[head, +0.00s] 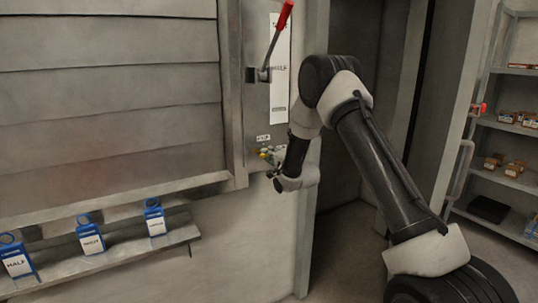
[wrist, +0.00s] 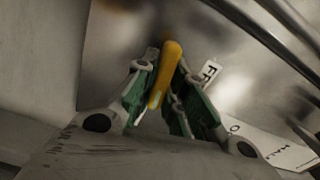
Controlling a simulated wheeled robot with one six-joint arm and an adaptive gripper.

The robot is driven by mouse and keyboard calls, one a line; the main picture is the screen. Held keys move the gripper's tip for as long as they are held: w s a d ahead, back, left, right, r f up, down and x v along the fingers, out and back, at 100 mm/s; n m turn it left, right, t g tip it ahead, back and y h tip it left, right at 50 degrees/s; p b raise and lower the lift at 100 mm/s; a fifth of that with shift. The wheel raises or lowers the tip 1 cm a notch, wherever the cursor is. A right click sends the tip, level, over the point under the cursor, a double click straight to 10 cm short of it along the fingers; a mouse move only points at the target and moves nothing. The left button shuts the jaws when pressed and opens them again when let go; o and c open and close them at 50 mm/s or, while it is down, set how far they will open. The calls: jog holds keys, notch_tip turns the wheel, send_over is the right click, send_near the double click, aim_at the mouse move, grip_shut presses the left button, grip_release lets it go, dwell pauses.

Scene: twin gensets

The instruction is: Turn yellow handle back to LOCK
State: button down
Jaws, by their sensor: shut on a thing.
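The yellow handle (wrist: 170,62) is in the middle of the wrist view, in front of a grey metal panel. My gripper (wrist: 160,92) has its green-padded fingers on either side of the handle and is shut on it. The handle's lower part is between the fingers. In the head view only a small yellow spot of the handle (head: 264,155) shows beside my gripper (head: 270,166), low on the grey cabinet. A white label (wrist: 210,74) with partly readable letters is just right of the fingers. I cannot read a LOCK mark.
A red-tipped lever (head: 284,16) stands above on the same cabinet, over a white label strip (head: 280,75). Blue tags (head: 90,238) stand on a ledge at lower left. Shelves with small boxes (head: 508,118) are at right. A doorway opens behind my arm.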

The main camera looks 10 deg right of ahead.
jog(key=shift+f+m, duration=0.1)
jog(key=shift+m, duration=0.7)
jog(key=c, duration=1.5)
grip_release()
jog(key=shift+o, duration=0.2)
jog(key=v, duration=1.2)
